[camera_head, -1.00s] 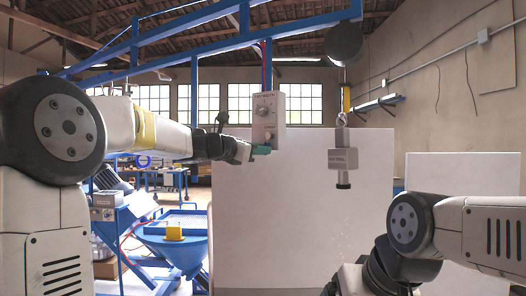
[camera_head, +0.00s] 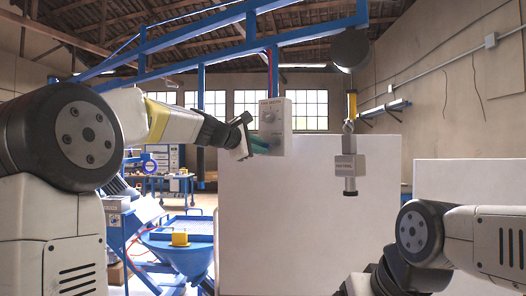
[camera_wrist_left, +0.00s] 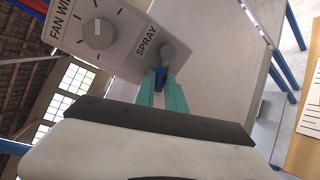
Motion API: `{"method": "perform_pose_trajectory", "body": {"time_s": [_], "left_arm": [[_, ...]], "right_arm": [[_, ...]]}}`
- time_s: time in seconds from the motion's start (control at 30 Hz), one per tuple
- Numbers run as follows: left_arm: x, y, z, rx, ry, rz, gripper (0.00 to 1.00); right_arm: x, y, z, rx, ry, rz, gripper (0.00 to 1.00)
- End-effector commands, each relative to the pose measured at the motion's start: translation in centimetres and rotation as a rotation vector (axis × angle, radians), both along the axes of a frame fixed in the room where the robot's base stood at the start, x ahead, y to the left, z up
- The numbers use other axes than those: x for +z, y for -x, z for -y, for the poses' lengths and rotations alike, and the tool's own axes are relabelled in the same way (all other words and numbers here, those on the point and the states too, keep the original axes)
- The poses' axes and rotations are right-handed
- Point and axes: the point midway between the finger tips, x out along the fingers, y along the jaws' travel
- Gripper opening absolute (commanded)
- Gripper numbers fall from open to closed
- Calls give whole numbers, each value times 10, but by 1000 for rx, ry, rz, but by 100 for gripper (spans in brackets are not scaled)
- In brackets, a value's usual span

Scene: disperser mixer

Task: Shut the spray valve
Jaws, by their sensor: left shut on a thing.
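The grey control box (camera_head: 276,128) hangs from the blue frame, left of centre in the head view. In the left wrist view, its face (camera_wrist_left: 128,48) carries a round knob (camera_wrist_left: 98,34) under "FAN WI…" and the spray valve (camera_wrist_left: 167,54) beside "SPRAY". The valve has a round grey hub and a blue lever (camera_wrist_left: 160,78). My left gripper (camera_head: 264,147) reaches the lower part of the box from the left. In the wrist view its teal fingers (camera_wrist_left: 162,90) are shut on the blue lever. My right gripper is out of view.
A grey spray unit (camera_head: 349,166) hangs right of the control box, before a large white panel (camera_head: 310,230). A blue hopper (camera_head: 178,255) stands low at left. Blue beams (camera_head: 225,42) run above. My right arm is at lower right.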

Motion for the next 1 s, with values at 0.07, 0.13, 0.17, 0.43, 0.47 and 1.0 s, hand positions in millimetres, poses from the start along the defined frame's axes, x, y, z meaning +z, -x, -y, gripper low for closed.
{"method": "perform_pose_trajectory", "body": {"time_s": [0.07,0.13,0.17,0.43,0.47,1.0], "left_arm": [[4,0,0,-1,-58,35,0],[6,0,0,-1,-106,63,0],[7,0,0,-1,-125,74,0],[13,0,0,-2,-261,153,0],[13,0,0,-1,-272,158,0],[16,0,0,-2,-335,193,0]], "right_arm": [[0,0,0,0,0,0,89],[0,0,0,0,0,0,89],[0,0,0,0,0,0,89],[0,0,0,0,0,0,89],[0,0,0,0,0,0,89],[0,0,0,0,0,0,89]]}}
